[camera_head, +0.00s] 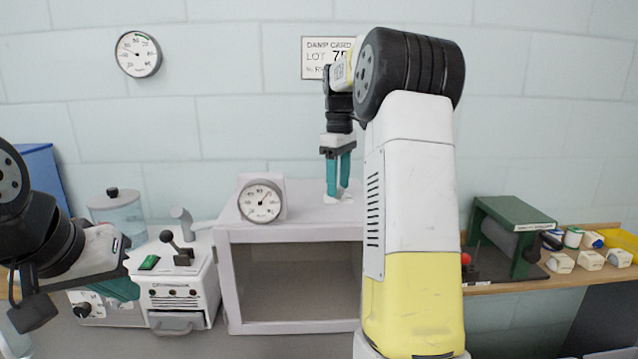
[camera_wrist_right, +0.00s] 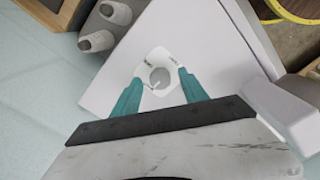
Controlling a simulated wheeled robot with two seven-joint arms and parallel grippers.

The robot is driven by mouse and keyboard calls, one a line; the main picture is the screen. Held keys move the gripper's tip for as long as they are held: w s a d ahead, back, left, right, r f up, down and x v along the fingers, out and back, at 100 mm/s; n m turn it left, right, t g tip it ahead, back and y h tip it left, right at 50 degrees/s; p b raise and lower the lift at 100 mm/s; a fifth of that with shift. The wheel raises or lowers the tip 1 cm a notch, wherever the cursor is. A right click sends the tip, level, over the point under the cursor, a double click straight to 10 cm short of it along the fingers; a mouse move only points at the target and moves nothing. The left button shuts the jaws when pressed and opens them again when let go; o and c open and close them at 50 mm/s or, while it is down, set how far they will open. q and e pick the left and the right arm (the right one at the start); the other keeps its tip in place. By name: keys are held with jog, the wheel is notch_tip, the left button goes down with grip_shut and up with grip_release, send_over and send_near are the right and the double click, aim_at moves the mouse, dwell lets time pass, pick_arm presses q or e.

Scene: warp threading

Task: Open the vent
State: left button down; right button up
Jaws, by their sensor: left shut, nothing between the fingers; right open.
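The vent looks to be a round grey knob (camera_wrist_right: 159,77) on a white plate with small lettering, on top of the pale cabinet (camera_head: 228,285). In the head view the white plate (camera_head: 331,200) shows at the cabinet top. My right gripper (camera_head: 338,196) points down over it, fingers open. In the right wrist view its teal fingertips (camera_wrist_right: 160,78) stand on either side of the knob; I cannot tell whether they touch it.
A round gauge (camera_head: 261,201) stands on the cabinet top, left of the right gripper. A white machine with a black lever (camera_head: 178,248) and a jar (camera_head: 122,217) are left of the cabinet. A green machine (camera_head: 511,232) is on the right shelf. My right arm hides the cabinet's right side.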

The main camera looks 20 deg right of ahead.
jog(key=shift+f, duration=0.2)
grip_shut()
